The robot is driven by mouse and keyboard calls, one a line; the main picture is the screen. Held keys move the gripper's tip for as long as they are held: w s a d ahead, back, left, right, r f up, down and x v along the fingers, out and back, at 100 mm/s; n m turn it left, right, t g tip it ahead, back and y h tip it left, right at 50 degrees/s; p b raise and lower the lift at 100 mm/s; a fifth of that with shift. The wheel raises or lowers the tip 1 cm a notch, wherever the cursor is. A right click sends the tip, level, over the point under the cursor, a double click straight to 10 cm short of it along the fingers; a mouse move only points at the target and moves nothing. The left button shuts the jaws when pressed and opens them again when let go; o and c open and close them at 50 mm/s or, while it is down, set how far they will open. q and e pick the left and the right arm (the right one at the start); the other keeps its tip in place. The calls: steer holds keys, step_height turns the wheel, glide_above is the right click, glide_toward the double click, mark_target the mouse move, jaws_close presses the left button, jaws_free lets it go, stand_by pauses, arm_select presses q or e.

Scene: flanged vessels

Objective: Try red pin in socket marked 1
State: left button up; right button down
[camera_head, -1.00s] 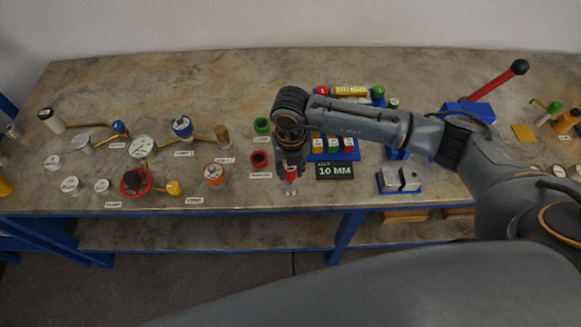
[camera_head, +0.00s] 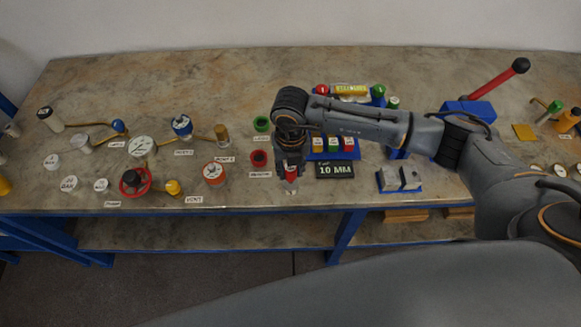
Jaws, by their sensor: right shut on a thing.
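My right gripper (camera_head: 291,177) points down near the front edge of the bench and is shut on the red pin (camera_head: 291,171). The pin has a red upper part and a pale metal lower end that shows below the fingers, roughly upright. I cannot tell whether its lower end touches the bench. A blue block with small yellow, green and red marked pieces (camera_head: 333,145) is just right of the gripper, partly behind my arm. A red round piece (camera_head: 322,89) behind my arm bears a white mark that looks like a 1. I cannot make out a socket marked 1. My left gripper is not in view.
A black "10 MM" sign (camera_head: 335,170) stands right of the gripper. Red (camera_head: 259,159) and green (camera_head: 262,124) rings lie to its left. Gauges and a red handwheel (camera_head: 134,182) fill the left side. A red-handled lever (camera_head: 497,80) rises at the right. The back of the bench is mostly clear.

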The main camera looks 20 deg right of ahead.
steer(key=shift+r, duration=0.15)
steer(key=shift+r+p, duration=0.35)
steer(key=shift+r, duration=0.15)
steer(key=shift+f+b, duration=0.7)
steer(key=shift+b, duration=0.2)
stand_by(1.4)
steer(key=shift+r, duration=0.2)
stand_by(0.8)
steer(key=shift+r+p, duration=0.4)
steer(key=shift+r, duration=0.1)
steer(key=shift+r, duration=0.1)
steer(key=shift+r+p, duration=1.8)
steer(key=shift+r, duration=1.15)
